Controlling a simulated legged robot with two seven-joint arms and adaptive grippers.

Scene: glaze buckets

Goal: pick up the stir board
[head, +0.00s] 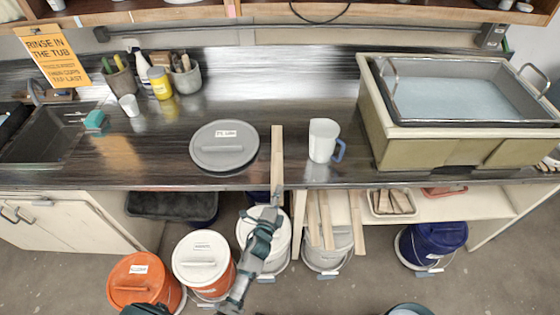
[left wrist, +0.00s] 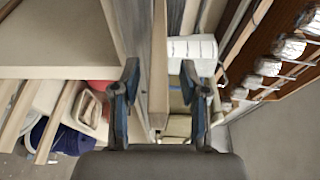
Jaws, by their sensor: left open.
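A long, narrow pale wooden stir board (head: 277,150) lies on the dark counter, its near end at the front edge. My left gripper (head: 277,199) is just in front of that end, reaching up from below the counter. In the left wrist view, the stir board (left wrist: 158,60) runs between the two spread fingers of my left gripper (left wrist: 160,75), with a gap visible on each side. The gripper is open and holds nothing. My right gripper is not in view.
A grey lid (head: 224,146) lies left of the board and a white pitcher (head: 323,141) with a blue handle stands right. A large tub (head: 410,148) is farther right. Below are an orange bucket (head: 140,281), white-lidded buckets (head: 201,255) and other wooden boards (head: 326,220).

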